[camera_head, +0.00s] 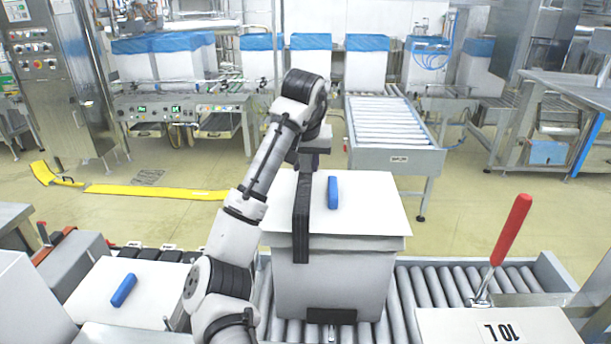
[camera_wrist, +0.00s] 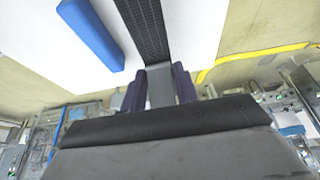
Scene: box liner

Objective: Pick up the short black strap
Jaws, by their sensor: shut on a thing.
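A black strap (camera_head: 301,215) runs over the white lid (camera_head: 365,205) of the box and hangs a little down its front wall. My gripper (camera_head: 306,166) is above the far part of the lid, shut on the strap's far end. In the wrist view the strap (camera_wrist: 146,28) leads to the two dark fingers (camera_wrist: 159,88), which close around its end. The lid lies on a light grey box (camera_head: 340,280) standing on the rollers. A blue handle (camera_head: 333,192) sits on the lid, right of the strap and apart from it.
Grey conveyor rollers (camera_head: 423,287) run beneath the box. A red lever (camera_head: 511,230) stands at the right. A white panel with a blue handle (camera_head: 124,290) lies at the left. A dark flat piece (camera_head: 331,316) shows low on the box's front. Blue-lined boxes (camera_head: 367,62) stand at the back.

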